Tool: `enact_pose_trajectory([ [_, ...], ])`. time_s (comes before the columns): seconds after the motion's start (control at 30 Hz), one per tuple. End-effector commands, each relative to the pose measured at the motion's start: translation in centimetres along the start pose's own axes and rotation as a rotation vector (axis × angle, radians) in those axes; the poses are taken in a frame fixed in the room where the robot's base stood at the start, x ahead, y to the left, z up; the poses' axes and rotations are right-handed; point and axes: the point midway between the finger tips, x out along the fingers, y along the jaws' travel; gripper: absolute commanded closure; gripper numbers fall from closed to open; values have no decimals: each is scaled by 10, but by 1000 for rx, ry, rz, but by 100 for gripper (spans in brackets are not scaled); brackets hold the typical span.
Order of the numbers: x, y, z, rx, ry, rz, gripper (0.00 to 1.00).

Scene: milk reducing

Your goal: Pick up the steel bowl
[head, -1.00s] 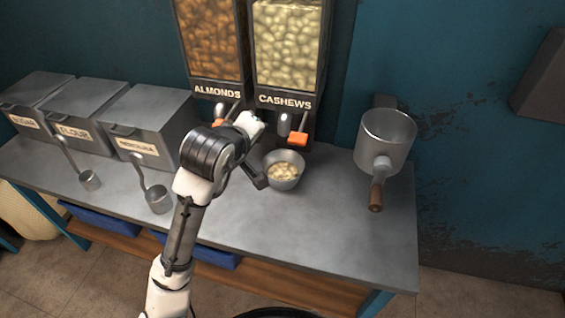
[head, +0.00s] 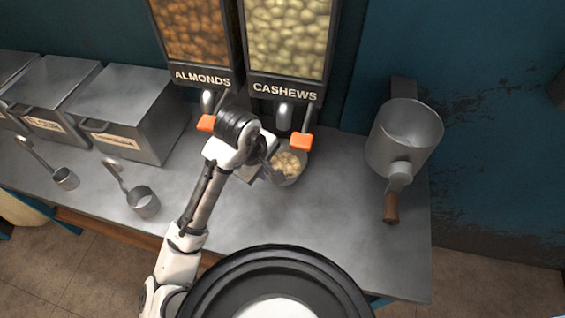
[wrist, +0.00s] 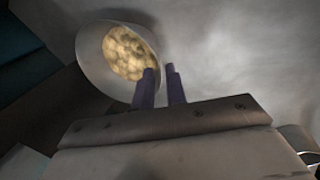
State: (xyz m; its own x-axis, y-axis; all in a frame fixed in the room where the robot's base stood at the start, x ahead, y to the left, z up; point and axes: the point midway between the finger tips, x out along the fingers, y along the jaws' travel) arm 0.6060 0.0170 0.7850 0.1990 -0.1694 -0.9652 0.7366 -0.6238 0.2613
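The steel bowl (head: 289,178), holding pale cashews, is on the counter below the cashew dispenser in the head view. In the wrist view the bowl (wrist: 92,56) is at upper left, with its opening and the nuts showing. My gripper (head: 267,170) is at the bowl's left side in the head view, where my arm partly hides the fingers. In the wrist view the dark fingers of my gripper (wrist: 160,73) have a narrow gap between them. One finger overlaps the nuts and the other is outside the rim. Contact with the wall is not clear.
Almond (head: 192,35) and cashew (head: 287,40) dispensers with orange levers are close above. A steel container with a wooden handle (head: 404,140) is at right. Labelled bins (head: 125,108) and scoops (head: 142,201) are at left. The counter front (head: 330,225) is clear.

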Motion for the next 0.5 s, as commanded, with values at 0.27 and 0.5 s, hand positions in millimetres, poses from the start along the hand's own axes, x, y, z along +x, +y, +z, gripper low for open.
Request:
enact_pose_trajectory([
  [0.27,39,-1,4,-2,1,-1,86],
  [0.5,50,0,5,1,1,1,86],
])
